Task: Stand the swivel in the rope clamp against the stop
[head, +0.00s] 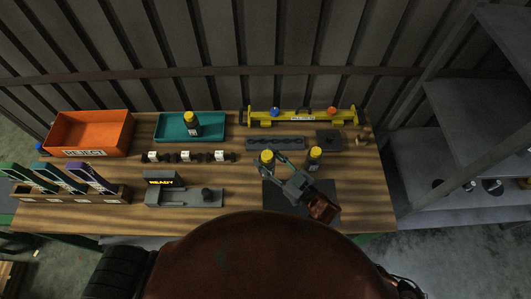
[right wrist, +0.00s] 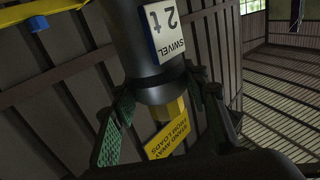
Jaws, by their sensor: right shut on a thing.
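The swivel (right wrist: 150,45) is a dark cylinder with a white "SWIVEL 2t" label and a yellow end. In the right wrist view its yellow end is between the fingers of my right gripper (right wrist: 165,112), which is shut on it. My left gripper is not in view.
A dark mat (head: 275,197) lies below. An orange reject bin (head: 90,132), a yellow beam (head: 300,117) and a rack (head: 70,194) line the bench.

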